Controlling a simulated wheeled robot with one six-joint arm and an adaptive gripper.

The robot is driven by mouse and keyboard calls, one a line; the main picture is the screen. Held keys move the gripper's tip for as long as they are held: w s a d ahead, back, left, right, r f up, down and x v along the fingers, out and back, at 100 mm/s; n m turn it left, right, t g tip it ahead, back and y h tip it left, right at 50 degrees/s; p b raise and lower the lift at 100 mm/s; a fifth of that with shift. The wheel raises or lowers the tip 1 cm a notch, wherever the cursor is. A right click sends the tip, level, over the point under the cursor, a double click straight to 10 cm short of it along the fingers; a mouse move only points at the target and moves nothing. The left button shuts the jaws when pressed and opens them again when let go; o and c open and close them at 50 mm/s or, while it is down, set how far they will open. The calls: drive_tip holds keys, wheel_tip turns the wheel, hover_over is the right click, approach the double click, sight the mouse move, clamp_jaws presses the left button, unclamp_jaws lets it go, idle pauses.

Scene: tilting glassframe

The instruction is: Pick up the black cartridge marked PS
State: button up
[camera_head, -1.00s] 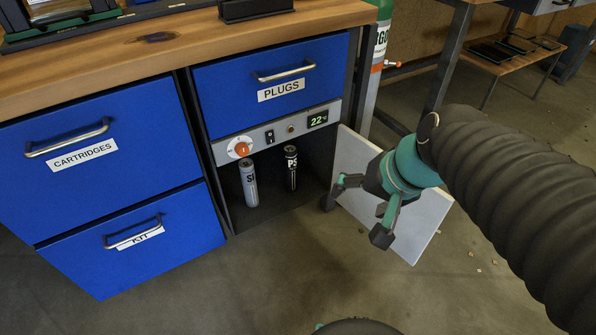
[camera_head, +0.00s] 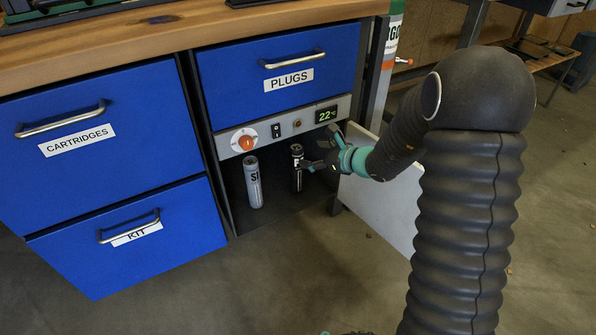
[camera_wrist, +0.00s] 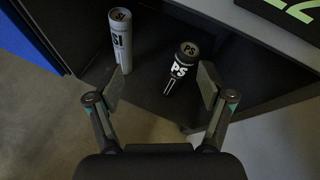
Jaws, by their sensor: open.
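The black cartridge marked PS (camera_head: 297,170) stands upright in the open compartment under the PLUGS drawer. In the wrist view the black cartridge (camera_wrist: 181,68) stands ahead of my gripper, nearer the right finger. My gripper (camera_wrist: 163,88) is open, with one finger on each side and nothing held.
A grey cartridge marked SI (camera_head: 254,184) stands left of the black one, also in the wrist view (camera_wrist: 121,40). The compartment's open door (camera_head: 385,205) is to the right, behind my arm. The control panel with an orange knob (camera_head: 243,140) runs above the opening.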

sight(301, 158)
drive_tip(key=w+a+f+m, duration=0.1)
drive_tip(key=w+f, duration=0.2)
drive_tip(key=w+f+m+t+h, duration=0.1)
drive_tip(key=w+f+m, duration=0.1)
drive_tip(key=w+f, duration=0.1)
drive_tip(key=w+a+f+m, duration=0.1)
drive_tip(key=w+f, duration=0.2)
drive_tip(key=f, duration=0.1)
drive_tip(key=shift+w+a+f+m+t+b, duration=0.3)
drive_tip(key=shift+w+f+b, duration=0.05)
drive_tip(key=shift+b, duration=0.05)
drive_tip(key=shift+f+x, duration=0.15)
drive_tip(key=shift+x, duration=1.35)
drive_tip(key=shift+f+x, duration=0.2)
drive_tip(key=shift+x, duration=1.35)
drive_tip(key=shift+d, duration=0.2)
clamp_jaws()
